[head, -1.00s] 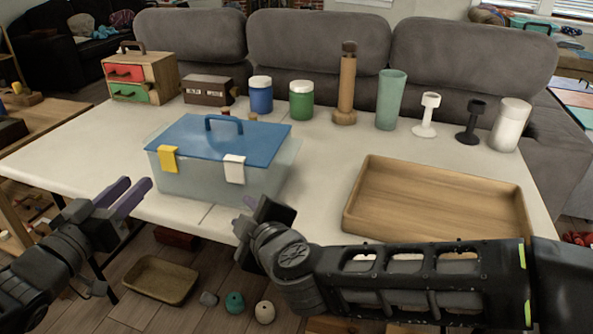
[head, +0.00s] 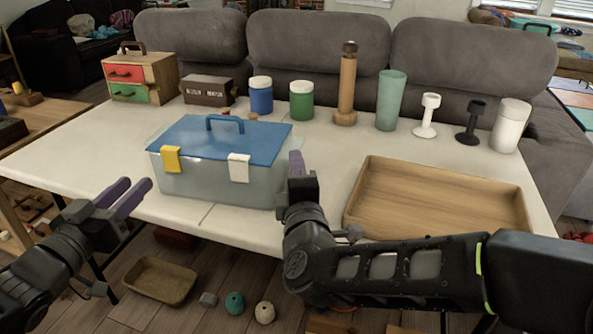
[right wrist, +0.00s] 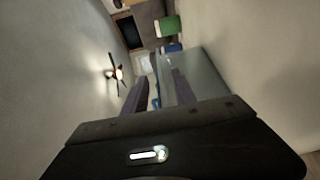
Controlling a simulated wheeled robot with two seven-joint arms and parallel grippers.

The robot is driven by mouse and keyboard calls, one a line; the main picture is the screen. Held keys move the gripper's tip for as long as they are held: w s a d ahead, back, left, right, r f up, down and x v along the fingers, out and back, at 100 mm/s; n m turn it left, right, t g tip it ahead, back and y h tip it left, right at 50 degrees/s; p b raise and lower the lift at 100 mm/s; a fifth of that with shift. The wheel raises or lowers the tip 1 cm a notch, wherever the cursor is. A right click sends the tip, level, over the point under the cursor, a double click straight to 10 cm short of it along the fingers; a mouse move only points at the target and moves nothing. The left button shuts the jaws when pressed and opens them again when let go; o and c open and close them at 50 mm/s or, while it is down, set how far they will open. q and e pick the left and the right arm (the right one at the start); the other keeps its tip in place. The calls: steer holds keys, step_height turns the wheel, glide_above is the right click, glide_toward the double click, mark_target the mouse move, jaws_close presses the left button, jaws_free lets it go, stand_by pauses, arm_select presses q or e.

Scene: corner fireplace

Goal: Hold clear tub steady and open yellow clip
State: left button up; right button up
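The clear tub (head: 215,187) stands on the table at left centre, with a blue lid (head: 190,140) and a handle on top. The yellow clip (head: 171,159) hangs over the lid's front edge at left and looks closed. A white clip (head: 239,168) sits at front right. My right gripper (head: 297,167) is upright close beside the tub's right end; contact cannot be told. In the right wrist view its fingers (right wrist: 157,92) are apart, with the tub's pale wall (right wrist: 207,77) at their right. My left gripper (head: 138,192) is open and empty, front left of the tub.
A wooden tray (head: 440,200) lies right of my right gripper. Behind the tub stand a small drawer chest (head: 140,75), a dark box (head: 208,90), blue (head: 261,98) and green (head: 302,104) jars, and several tall items. The tabletop's left end is clear.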

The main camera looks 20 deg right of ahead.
mark_target(291, 137)
steer(key=shift+x, duration=3.85)
steer(key=shift+c, duration=0.2)
jaws_close()
